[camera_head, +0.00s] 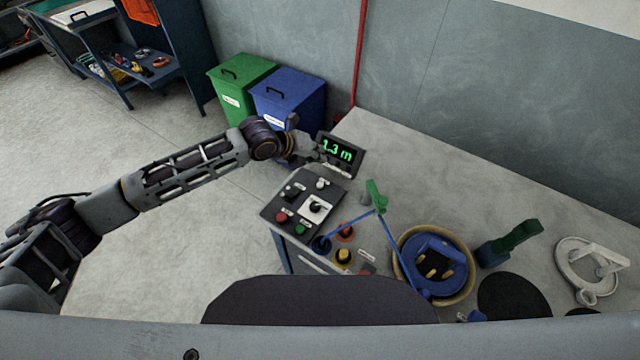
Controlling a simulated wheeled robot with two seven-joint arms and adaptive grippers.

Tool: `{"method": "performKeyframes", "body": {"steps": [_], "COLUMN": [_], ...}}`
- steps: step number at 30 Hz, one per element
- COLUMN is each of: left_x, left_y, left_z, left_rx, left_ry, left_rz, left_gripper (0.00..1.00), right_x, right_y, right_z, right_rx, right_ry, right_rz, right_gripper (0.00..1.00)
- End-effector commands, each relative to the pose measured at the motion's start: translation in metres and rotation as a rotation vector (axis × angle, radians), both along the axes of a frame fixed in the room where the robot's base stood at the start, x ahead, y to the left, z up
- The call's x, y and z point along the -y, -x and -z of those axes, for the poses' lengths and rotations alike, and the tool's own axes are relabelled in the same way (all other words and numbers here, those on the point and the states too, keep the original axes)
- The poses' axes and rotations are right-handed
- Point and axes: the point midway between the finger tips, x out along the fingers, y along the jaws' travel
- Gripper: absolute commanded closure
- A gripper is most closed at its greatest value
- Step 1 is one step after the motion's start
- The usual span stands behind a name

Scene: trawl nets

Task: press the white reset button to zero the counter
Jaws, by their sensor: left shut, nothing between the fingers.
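The counter (340,150) has a dark screen with green digits reading 1.3 m, at the back of the control panel (270,207). A small white button (321,184) stands on the panel's upper right part, just in front of the counter. My left gripper (316,160) is shut and empty, at the counter's left edge and above and behind the white button in the picture. I cannot tell whether it touches the counter. The fingertips are small and partly merge with the counter's edge. My right gripper is out of view.
The panel also carries a red button (282,216), a green button (300,230) and a black knob on a white plate (316,208). To its right are a blue-and-tan round device (432,266) and a green-handled tool (515,238). Green (237,85) and blue (290,97) bins stand behind.

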Motion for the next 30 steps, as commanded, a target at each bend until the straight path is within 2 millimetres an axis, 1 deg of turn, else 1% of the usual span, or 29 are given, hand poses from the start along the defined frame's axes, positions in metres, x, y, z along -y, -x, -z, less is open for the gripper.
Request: {"method": "performKeyframes", "body": {"steps": [9,22,30], "left_x": [-0.0007,-0.0007,-0.0007], "left_y": [0.0002,0.0002,0.0003], "left_z": [0.0008,0.0008,0.0057], "left_rx": [0.086,0.093,0.093], "left_ry": [-0.072,-0.078,-0.078], "left_rz": [0.107,0.116,0.116], "left_gripper": [1.00,1.00,1.00], "right_x": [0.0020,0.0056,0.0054], "right_y": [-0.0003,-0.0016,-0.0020], "right_z": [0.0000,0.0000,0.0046], "right_rx": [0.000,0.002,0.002], "right_ry": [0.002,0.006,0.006], "right_rz": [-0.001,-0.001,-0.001], "right_gripper": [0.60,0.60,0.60]}}
